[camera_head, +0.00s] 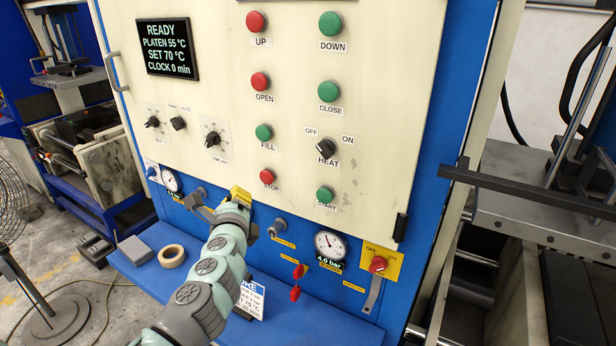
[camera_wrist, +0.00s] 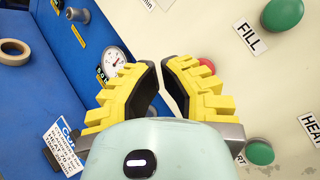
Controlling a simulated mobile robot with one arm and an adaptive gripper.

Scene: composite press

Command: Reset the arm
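My gripper (camera_head: 238,194) is in front of the press cabinet, just below the cream control panel (camera_head: 300,120) in the head view. In the wrist view its yellow stepped fingers with black pads (camera_wrist: 160,75) lean together, their tips almost meeting with a narrow gap. Nothing shows between them. The arm reaches up to the panel from the lower edge of the head view. The fingers hide part of the blue lower front; whether they touch it I cannot tell.
The display (camera_head: 167,49) reads READY, platen 55 °C, set 70 °C. A blue ledge (camera_head: 325,318) below the panel bears a tape roll (camera_head: 171,256) and a grey block (camera_head: 134,249).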

